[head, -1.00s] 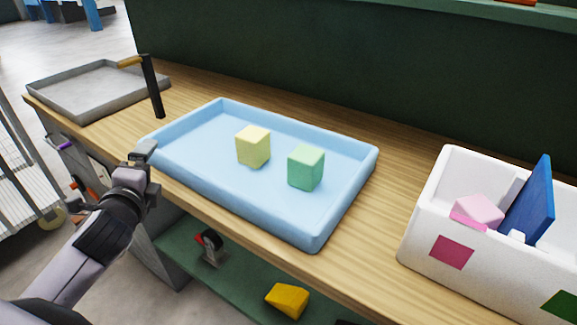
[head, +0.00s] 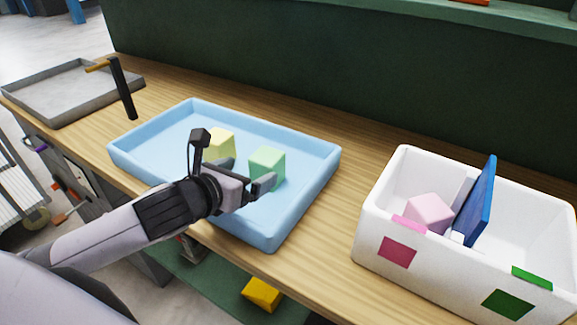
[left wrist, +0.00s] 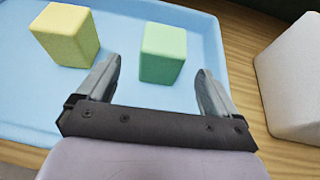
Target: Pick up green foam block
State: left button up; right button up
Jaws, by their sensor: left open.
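The green foam block (head: 267,165) stands in the light blue tray, right of the yellow foam block (head: 219,144). In the left wrist view the green block (left wrist: 163,53) is upright, just beyond and between the fingertips. My left gripper (head: 247,172) is over the near part of the tray with its jaws apart and empty. It also shows in the left wrist view (left wrist: 159,77), where its fingers reach toward the green block. Part of the yellow block is hidden behind my left gripper in the head view. My right gripper is not in view.
The blue tray (head: 307,200) sits on the wooden bench (head: 335,245). A white box (head: 440,262) with a pink block (head: 430,211) and a blue panel (head: 481,203) stands to the right. A grey tray (head: 60,103) and a black-and-orange tool (head: 121,90) are at the left.

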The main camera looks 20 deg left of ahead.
aim_at(259, 169)
pick_arm(q)
jog(key=shift+w+d+f, duration=0.1)
jog(key=shift+d, duration=0.1)
jog(key=shift+x, duration=3.45)
jog(key=c, duration=1)
